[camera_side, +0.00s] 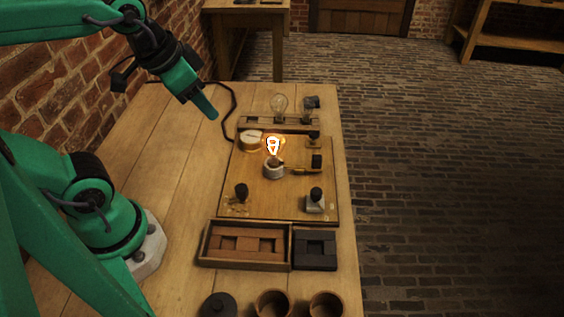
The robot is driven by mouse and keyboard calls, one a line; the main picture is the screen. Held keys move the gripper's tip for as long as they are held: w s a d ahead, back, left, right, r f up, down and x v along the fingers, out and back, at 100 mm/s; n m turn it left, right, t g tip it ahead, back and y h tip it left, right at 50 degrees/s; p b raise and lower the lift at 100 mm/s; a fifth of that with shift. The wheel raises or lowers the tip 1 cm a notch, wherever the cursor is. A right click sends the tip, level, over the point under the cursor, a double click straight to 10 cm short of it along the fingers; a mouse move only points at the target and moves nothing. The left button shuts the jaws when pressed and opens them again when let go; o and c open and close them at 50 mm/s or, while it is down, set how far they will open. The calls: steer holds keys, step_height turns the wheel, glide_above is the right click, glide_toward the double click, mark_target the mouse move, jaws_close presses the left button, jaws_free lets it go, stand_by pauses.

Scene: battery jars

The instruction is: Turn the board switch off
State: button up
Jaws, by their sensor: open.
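The wooden board (262,205) lies on the table. Its lamp (273,146) glows brightly in a pale round socket. To the right of the lamp is a brass part with a black handle (316,161), which looks like the board switch; its exact lever position is too small to tell. Black knobs stand at the board's front left (241,191) and front right (316,194). My gripper (205,106) is open and empty, above the table to the left of and behind the board, apart from everything on it.
A round white-faced gauge (251,137) sits at the board's back left. Behind the board is a rack (260,122) with clear bulbs. In front are a wooden tray (207,247), a dark block holder (315,264), a dark lid (218,305) and two round jars (272,304).

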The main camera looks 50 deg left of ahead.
steer(key=w+d+f+m+g, duration=0.3)
steer(key=w+d+m, duration=0.55)
steer(key=m, duration=0.25)
steer(key=m+g, duration=0.2)
steer(key=m, duration=0.8)
glide_toward(316, 191)
steer(key=shift+a+f, duration=0.1)
steer(key=shift+f, duration=0.05)
steer(key=shift+w+d+f, duration=0.15)
steer(key=shift+d+f, duration=0.15)
steer(key=shift+f, duration=0.1)
steer(key=shift+f, duration=3.8)
jaws_close()
